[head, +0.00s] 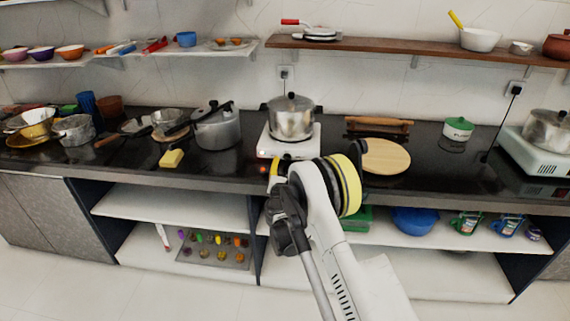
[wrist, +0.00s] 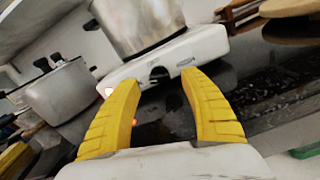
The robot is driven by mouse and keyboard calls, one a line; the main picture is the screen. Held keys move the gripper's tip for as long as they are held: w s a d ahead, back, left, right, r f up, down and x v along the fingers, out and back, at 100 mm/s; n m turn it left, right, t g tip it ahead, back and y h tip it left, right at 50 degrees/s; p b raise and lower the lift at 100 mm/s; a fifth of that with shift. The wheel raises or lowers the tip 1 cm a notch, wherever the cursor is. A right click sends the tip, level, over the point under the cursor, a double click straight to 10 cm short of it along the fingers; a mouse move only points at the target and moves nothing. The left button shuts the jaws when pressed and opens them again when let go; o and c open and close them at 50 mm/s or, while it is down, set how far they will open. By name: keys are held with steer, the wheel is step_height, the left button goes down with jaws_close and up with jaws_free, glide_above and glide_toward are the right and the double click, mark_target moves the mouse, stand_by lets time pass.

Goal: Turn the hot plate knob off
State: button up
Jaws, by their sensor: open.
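The white hot plate (head: 298,146) stands on the dark counter, with a lidded steel pot (head: 291,120) on top. In the wrist view the hot plate (wrist: 205,45) is tilted in the picture. Its dark knob (wrist: 158,73) shows on the front face, between the tips of my yellow fingers. My gripper (wrist: 160,78) is open and empty, facing the knob; I cannot tell how much gap is left. In the head view my arm hides most of the gripper and the knob.
A pressure cooker (head: 217,127) stands left of the hot plate, with yellow butter (head: 171,158) in front of it. A round wooden board (head: 385,156) and a rolling pin (head: 378,125) lie to the right. A wooden shelf (head: 400,51) hangs above.

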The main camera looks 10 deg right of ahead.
mark_target(287, 159)
steer(key=shift+b+x, duration=0.3)
steer(key=shift+x, duration=1.25)
steer(key=shift+a, duration=0.1)
jaws_close()
steer(key=shift+m, duration=0.8)
jaws_free()
steer(key=v, duration=1.2)
